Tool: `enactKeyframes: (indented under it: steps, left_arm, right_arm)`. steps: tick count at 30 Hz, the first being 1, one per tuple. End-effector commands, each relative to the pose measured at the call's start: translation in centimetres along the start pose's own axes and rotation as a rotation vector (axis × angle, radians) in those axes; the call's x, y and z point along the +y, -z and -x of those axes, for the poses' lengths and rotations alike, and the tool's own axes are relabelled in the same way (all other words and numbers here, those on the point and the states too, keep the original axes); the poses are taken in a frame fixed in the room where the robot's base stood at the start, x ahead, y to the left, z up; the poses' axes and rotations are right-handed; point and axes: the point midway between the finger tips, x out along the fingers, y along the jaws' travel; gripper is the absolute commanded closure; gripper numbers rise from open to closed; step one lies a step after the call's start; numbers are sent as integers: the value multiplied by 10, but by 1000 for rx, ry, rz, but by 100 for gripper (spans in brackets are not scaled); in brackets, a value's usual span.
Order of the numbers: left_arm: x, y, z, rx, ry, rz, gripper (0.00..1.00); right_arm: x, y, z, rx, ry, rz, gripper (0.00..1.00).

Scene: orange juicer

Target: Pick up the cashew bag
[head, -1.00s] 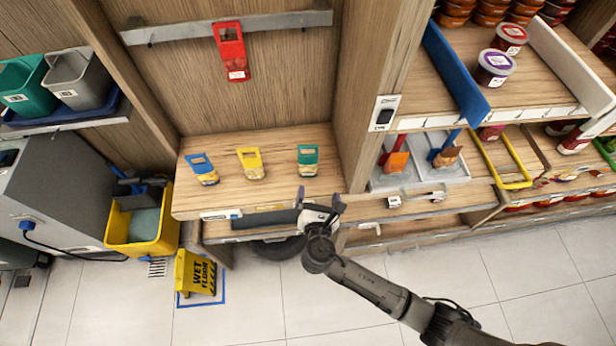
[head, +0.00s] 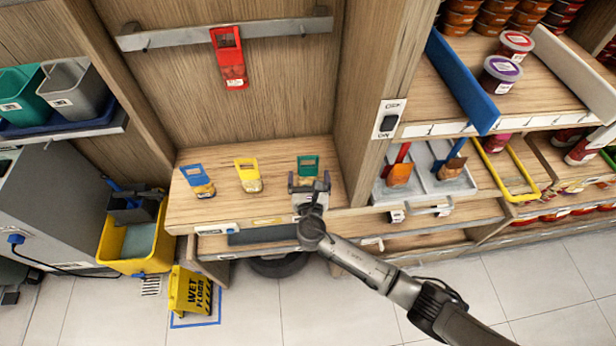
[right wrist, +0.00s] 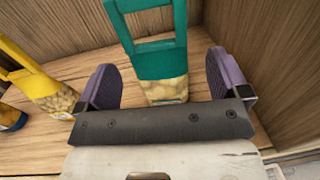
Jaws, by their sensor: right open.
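A green-topped bag (head: 307,165) with pale nuts in its clear lower part stands on the wooden shelf (head: 225,208). The nuts look like cashews in the right wrist view (right wrist: 163,90), but I cannot read a label. A yellow-topped bag (head: 248,174) of nuts and a blue-topped bag (head: 197,181) stand to its left. My right gripper (head: 309,182) is open at the near side of the green bag. In the right wrist view its purple fingers lie left and right of the bag, with gaps; the palm hides the bag's bottom. My left gripper is not in view.
A red bag (head: 229,60) hangs from a metal rail above. A wooden partition (head: 370,95) stands close to the right of the green bag. Scoops in trays (head: 445,185) lie beyond it. A yellow wet-floor sign (head: 190,292) stands on the floor.

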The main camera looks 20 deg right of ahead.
Motion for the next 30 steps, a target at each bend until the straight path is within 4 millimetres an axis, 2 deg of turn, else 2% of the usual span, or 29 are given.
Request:
enactKeyframes:
  steps: [12, 22, 30]
  left_arm:
    - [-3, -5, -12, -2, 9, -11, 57]
    - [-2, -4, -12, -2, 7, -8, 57]
    - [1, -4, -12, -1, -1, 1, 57]
  right_arm:
    - [2, 7, -46, 0, 0, -1, 6]
    - [2, 7, -50, 1, 0, -1, 6]
    - [2, 7, -50, 1, 0, -1, 31]
